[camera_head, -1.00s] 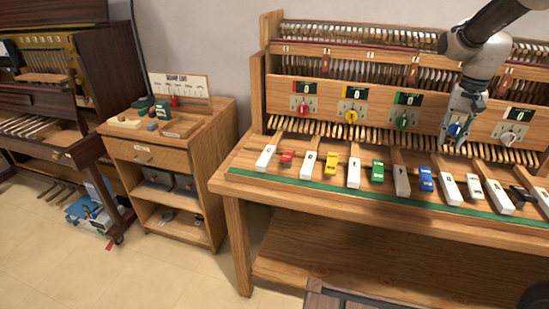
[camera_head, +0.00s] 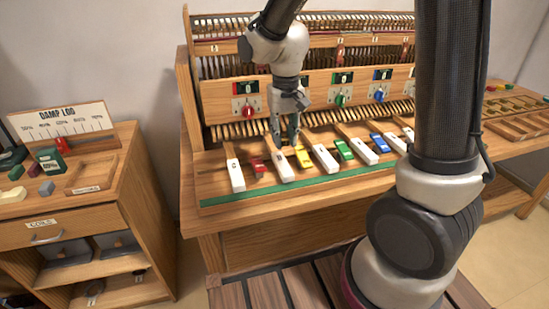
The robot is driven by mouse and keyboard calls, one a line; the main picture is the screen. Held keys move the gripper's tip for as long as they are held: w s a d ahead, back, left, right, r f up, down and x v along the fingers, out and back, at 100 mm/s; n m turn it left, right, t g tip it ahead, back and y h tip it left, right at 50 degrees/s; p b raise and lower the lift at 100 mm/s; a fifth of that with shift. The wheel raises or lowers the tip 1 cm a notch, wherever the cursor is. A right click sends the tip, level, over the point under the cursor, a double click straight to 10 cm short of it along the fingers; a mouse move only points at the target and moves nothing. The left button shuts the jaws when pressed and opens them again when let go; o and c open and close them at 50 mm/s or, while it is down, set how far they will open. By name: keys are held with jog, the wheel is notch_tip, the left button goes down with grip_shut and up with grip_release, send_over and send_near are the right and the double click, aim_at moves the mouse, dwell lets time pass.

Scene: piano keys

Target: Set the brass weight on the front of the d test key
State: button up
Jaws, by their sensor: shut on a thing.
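My gripper (camera_head: 285,132) points down in front of the yellow dial's panel, over the back part of the keys on the left side of the bench. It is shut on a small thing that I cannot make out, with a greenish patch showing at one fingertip. I cannot pick out the brass weight by its looks. The d test key (camera_head: 285,166) appears to be the second white-fronted key from the left, between the red block (camera_head: 257,168) and the yellow block (camera_head: 303,156). The fingertips are behind its front, and I cannot tell their height above it.
White-fronted keys and coloured blocks, such as the green block (camera_head: 344,149) and blue block (camera_head: 379,142), continue to the right. A green strip (camera_head: 290,186) edges the bench front. A cabinet (camera_head: 75,235) with a damp log sign (camera_head: 63,120) stands left.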

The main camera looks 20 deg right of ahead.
aim_at(284, 165)
notch_tip(284, 165, down, 7)
jog(key=shift+r, duration=0.1)
dwell(0.4)
jog(key=o, duration=0.8)
jog(key=shift+o, duration=0.2)
notch_tip(284, 165, up, 12)
jog(key=shift+r, duration=0.1)
jog(key=s+d+r+t, duration=0.2)
jog(key=s+d+r, duration=0.2)
jog(key=s+d, duration=0.3)
jog(key=s+d+r+t, duration=0.2)
jog(key=s+d+r, duration=0.3)
jog(key=s+d, duration=0.3)
jog(key=s, duration=0.4)
